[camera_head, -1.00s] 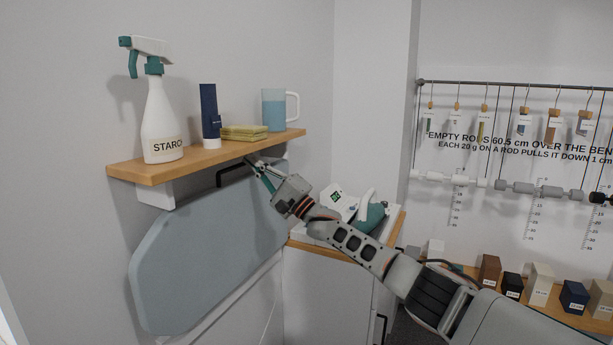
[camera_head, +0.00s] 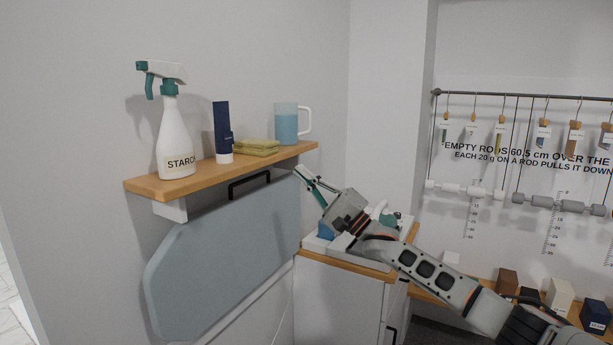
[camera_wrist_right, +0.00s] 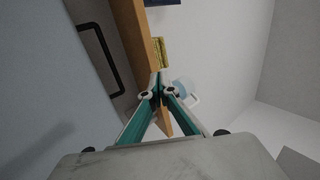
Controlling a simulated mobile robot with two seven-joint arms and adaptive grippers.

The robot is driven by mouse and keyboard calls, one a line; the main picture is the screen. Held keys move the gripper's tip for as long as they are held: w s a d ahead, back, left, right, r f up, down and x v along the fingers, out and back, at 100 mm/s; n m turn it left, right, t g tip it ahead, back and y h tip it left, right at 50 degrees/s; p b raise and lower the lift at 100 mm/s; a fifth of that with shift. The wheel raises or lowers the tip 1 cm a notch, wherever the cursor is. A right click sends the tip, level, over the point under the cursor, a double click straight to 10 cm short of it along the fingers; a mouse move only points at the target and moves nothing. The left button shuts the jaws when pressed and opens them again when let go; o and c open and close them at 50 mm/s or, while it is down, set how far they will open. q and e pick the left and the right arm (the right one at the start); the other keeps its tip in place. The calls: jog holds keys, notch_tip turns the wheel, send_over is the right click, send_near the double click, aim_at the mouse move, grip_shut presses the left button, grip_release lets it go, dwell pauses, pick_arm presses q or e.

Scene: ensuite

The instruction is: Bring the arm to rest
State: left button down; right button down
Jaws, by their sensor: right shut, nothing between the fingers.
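My right gripper (camera_head: 303,172) is shut and empty. Its teal fingertips point up and left, near the underside of the right end of the wooden shelf (camera_head: 165,188). The fingers also show shut in the right wrist view (camera_wrist_right: 159,92), with the shelf edge (camera_wrist_right: 150,45) behind them. The black handle (camera_head: 249,184) of the folded grey ironing board (camera_head: 215,255) is to the left of the fingertips, apart from them in the head view. It also shows in the wrist view (camera_wrist_right: 100,60). My left gripper is in neither view.
The shelf bears a starch spray bottle (camera_head: 173,135), a dark blue tube (camera_head: 221,128), yellow cloths (camera_head: 256,147) and a blue-filled jug (camera_head: 286,124). An iron, partly hidden by my arm, is on the low cabinet (camera_head: 340,290). Hanging rods (camera_head: 470,189) line the right wall.

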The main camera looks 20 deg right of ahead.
jog(key=s+a+f+n+g+h, duration=0.1)
jog(key=s+a+f+n+h, duration=0.2)
jog(key=f, duration=0.9)
jog(key=s+a+f+h, duration=0.2)
jog(key=s+a+f, duration=0.3)
jog(key=f, duration=0.6)
jog(key=s+a+f+n+g+h, duration=0.15)
jog(key=s+f, duration=0.35)
jog(key=f, duration=0.7)
jog(key=s+d+f+n+g+h, duration=0.2)
jog(key=s+f+n+h, duration=0.1)
jog(key=s+f, duration=0.8)
jog(key=s+d+f+n+g+h, duration=0.2)
jog(key=s+f+n, duration=0.4)
jog(key=s+f, duration=0.6)
jog(key=s+g+h, duration=0.1)
jog(key=s+h, duration=0.1)
jog(key=s, duration=0.6)
jog(key=shift+d+f, duration=0.25)
jog(key=shift+f, duration=0.05)
jog(key=shift+n+g, duration=0.25)
